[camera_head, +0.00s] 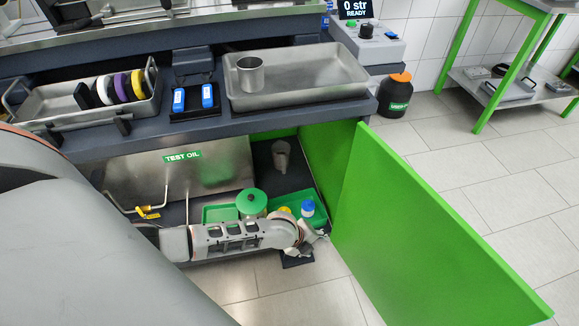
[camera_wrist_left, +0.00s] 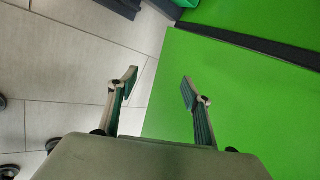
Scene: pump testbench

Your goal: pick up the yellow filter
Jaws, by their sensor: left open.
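A yellow disc (camera_head: 137,85) stands on edge in the metal tray (camera_head: 60,118) on the bench, beside purple and white discs; it looks like the yellow filter. Another small yellow thing (camera_head: 285,211) shows in the low cabinet, partly hidden behind my left arm. My left gripper (camera_head: 318,234) is low at the cabinet opening, near the green door and far from the yellow disc. In the left wrist view, its fingers (camera_wrist_left: 160,86) are apart with nothing between them. My right gripper is not in view.
The open green door (camera_head: 420,220) stands right beside my left gripper. A green-lidded pot (camera_head: 251,203), a blue-capped bottle (camera_head: 307,208) and a metal cup (camera_head: 281,155) are in the cabinet. A large steel tray (camera_head: 310,90) holds a metal mug (camera_head: 250,75).

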